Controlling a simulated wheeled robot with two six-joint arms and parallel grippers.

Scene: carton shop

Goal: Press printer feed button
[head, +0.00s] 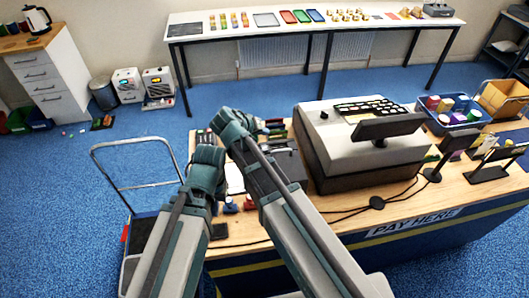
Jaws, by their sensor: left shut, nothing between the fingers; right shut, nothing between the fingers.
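A low dark grey device (287,163) sits on the counter, left of the big till and partly covered by my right arm. It may be the printer, but I cannot tell for sure. I cannot make out a feed button on it. My two arms reach up from the bottom over the left end of the counter, their teal joints close together. The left arm ends further left and lower. The fingers of both grippers are hidden behind my own arm links.
A large grey till (355,150) with a dark screen (388,126) fills the middle of the wooden counter (340,203). Black cables run along its front. Blue crate (449,126) and card stands are at the right. A metal-handled trolley (130,184) stands left of the counter.

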